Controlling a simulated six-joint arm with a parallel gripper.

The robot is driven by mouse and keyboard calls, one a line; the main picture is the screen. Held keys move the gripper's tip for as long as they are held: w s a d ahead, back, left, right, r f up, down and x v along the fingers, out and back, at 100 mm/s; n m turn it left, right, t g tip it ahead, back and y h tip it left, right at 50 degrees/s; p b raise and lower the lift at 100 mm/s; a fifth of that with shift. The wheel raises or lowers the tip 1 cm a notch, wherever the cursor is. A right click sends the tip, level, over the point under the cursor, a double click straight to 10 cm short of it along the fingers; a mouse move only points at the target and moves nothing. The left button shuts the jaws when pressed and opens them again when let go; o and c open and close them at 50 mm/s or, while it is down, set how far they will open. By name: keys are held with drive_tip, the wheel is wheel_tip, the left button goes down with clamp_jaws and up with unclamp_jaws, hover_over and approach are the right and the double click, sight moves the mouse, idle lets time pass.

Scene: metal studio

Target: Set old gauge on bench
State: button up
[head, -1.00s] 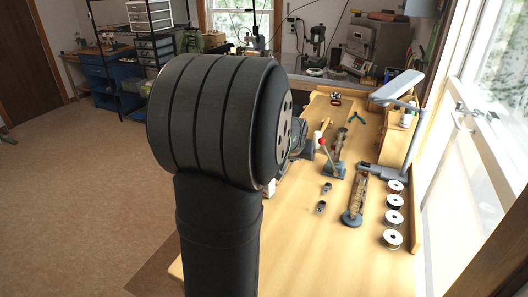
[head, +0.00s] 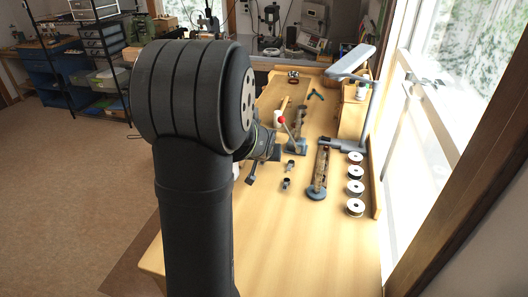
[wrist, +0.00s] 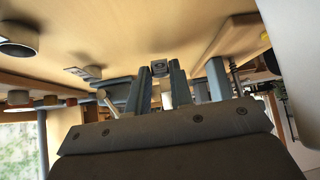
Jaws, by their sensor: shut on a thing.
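My gripper (wrist: 160,90) shows in the wrist view with its grey fingers closed in. A small grey part (wrist: 159,68) shows at the fingertips; I take it for the old gauge, but most of it is hidden. In the head view my gripper (head: 260,150) is half hidden behind my arm, over the left side of the wooden bench (head: 290,240). I cannot tell there what it holds. Two small dark grey cylindrical pieces, one (head: 290,165) behind the other (head: 286,183), stand on the bench to the right of the gripper.
A lever device with a red knob (head: 282,120) stands close behind the gripper. A long fixture with a round blue foot (head: 317,193) lies to the right. Several spools (head: 355,207) line the right edge, near a lamp (head: 352,60). The bench front is clear.

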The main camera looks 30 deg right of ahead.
drive_tip(key=shift+f, duration=0.7)
idle(0.4)
drive_tip(key=shift+s+a+f, duration=0.1)
drive_tip(key=shift+f, duration=0.15)
drive_tip(key=shift+s+a+f, duration=0.1)
drive_tip(key=shift+s+f, duration=0.05)
drive_tip(key=shift+f, duration=0.25)
drive_tip(key=o, duration=0.9)
drive_tip(key=shift+a, duration=0.1)
drive_tip(key=shift+s+a+r, duration=0.15)
drive_tip(key=shift+a+r, duration=0.05)
drive_tip(key=shift+r, duration=0.25)
drive_tip(key=v, duration=1.1)
drive_tip(key=d+v, duration=0.1)
drive_tip(key=v, duration=0.5)
drive_tip(key=shift+r, duration=0.25)
